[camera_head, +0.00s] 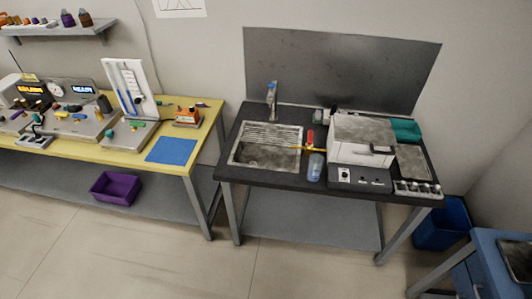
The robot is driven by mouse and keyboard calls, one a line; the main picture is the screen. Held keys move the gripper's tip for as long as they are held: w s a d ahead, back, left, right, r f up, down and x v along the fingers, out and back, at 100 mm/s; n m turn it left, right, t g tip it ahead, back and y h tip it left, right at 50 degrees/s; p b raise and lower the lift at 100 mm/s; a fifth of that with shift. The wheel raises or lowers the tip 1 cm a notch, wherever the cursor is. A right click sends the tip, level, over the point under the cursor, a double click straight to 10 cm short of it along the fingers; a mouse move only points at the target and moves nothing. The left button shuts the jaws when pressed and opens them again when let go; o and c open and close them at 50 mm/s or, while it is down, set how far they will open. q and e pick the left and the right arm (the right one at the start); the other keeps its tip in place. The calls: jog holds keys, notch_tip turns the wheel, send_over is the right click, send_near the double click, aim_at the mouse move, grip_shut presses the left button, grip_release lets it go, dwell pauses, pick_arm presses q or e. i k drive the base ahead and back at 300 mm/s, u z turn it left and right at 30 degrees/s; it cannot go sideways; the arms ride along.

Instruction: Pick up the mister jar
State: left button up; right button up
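I cannot tell for certain which thing is the mister jar. A translucent blue jar-like container (315,167) stands upright on the black counter, just right of the sink. On the wall shelf at the upper left are a dark purple jar (68,19) and a brown jar (85,18), side by side; they are too small to make out well. Neither of my grippers shows in the head view.
The black counter (228,172) holds a sink (262,157) with a faucet (272,95), a red-handled tool (310,138) and a grey boxy machine (362,140). A yellow table (90,158) with instruments and a blue mat (172,150) stands left. The floor in front is clear.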

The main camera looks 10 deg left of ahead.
aim_at(316, 162)
jog(key=u, duration=1.75)
jog(key=i, duration=2.15)
jog(key=z, duration=2.95)
